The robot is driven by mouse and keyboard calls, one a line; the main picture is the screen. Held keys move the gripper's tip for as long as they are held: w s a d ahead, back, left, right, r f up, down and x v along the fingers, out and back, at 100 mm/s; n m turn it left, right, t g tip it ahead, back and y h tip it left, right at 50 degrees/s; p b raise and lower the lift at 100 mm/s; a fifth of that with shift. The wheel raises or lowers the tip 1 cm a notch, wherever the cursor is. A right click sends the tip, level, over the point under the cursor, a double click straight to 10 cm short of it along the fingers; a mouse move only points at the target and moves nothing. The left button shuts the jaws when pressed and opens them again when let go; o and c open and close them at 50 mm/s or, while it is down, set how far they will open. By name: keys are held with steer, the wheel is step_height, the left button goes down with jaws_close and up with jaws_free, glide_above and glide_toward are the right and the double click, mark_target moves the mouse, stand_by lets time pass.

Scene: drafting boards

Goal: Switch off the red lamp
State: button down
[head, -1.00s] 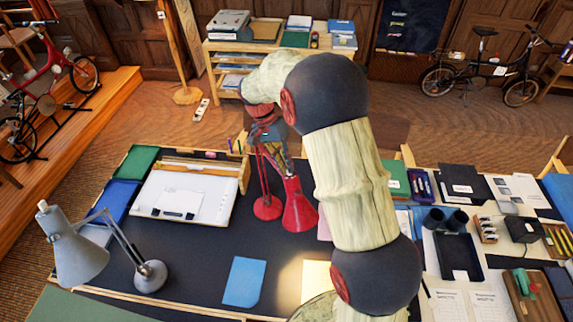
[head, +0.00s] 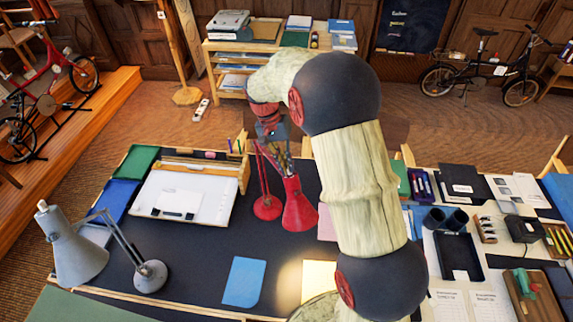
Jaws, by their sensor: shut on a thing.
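The red lamp (head: 298,208) stands on the dark drafting board, with a round red base (head: 267,207), thin red arms and a flared red shade pointing down. My gripper (head: 280,152) is at the top of the shade, where the lamp arms meet it, and is shut on the lamp there. My own wrist and arm partly cover this spot, so the exact contact and any switch are hidden. A warm bright patch lies on the board and the pale yellow sheet (head: 318,280) in front of the shade.
A grey lamp (head: 78,255) stands at the left front. A white drawing board (head: 185,190) lies behind it, and a blue sheet (head: 244,281) lies in front of the red lamp. Dark cups (head: 445,219) and trays crowd the right. The dark board between the lamps is mostly clear.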

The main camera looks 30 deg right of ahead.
steer(key=n+y, duration=0.1)
steer(key=n, duration=0.3)
steer(key=shift+d, duration=0.15)
steer(key=shift+n+t+y+p, duration=0.3)
steer(key=shift+n+y+p, duration=0.1)
steer(key=shift+n, duration=1.6)
steer(key=c, duration=2)
jaws_free()
steer(key=shift+s, duration=0.1)
steer(key=v, duration=1.2)
steer(key=shift+d, duration=0.15)
